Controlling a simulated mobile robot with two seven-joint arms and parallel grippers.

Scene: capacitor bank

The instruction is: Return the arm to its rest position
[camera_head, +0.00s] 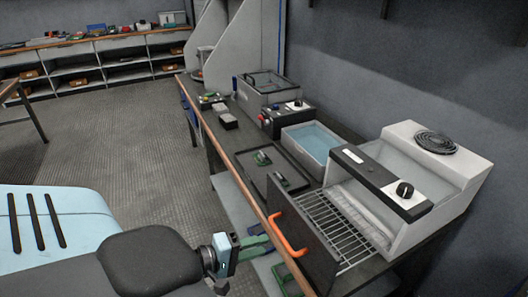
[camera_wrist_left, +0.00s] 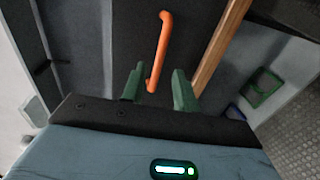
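My left gripper (camera_head: 269,239) is at the bottom centre of the head view, beside the dark front panel (camera_head: 305,236) of a drawer. In the left wrist view the open fingers (camera_wrist_left: 158,72) point toward the orange handle (camera_wrist_left: 162,45) on that panel. The drawer, with a wire rack (camera_head: 333,222), extends out of a grey-white oven-like unit (camera_head: 455,180). My right gripper is not in view.
The dark workbench has a wooden front edge (camera_head: 232,163). On it are a tank of blue liquid (camera_head: 312,142), a tray (camera_head: 248,162) with small green parts and a box with a lid (camera_head: 266,88). Shelves line the back wall. Open floor (camera_head: 120,140) lies left of the bench.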

